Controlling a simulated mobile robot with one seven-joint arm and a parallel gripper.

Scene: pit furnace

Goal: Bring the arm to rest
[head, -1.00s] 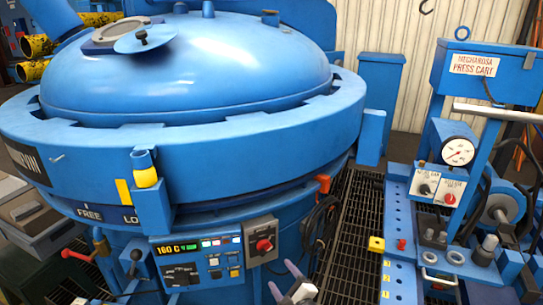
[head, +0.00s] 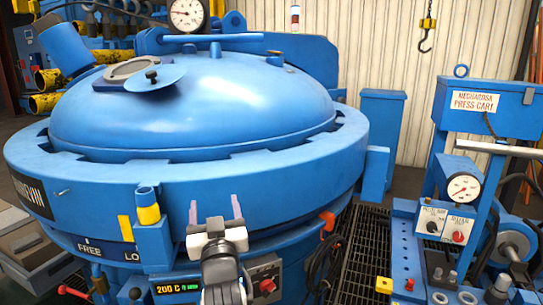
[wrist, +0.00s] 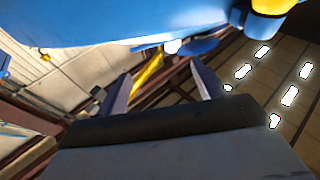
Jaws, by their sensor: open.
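My gripper (head: 216,211) is raised in front of the blue furnace's broad ring, pointing up with its two fingers apart and nothing between them. In the wrist view the two fingers (wrist: 160,92) also stand apart and empty, with the blue furnace body above them. The blue pit furnace (head: 95,180) has its domed lid (head: 230,95) down on it. The control panel (head: 265,285) below the ring is partly hidden behind my arm; its display (head: 178,288) reads 200 C.
The blue press cart (head: 402,240) with a gauge (head: 463,187) stands at the right. Dark floor grating (head: 360,255) lies between cart and furnace. A crane hook (head: 426,35) hangs at the back right. Yellow-ended cylinders (head: 45,103) are at the back left.

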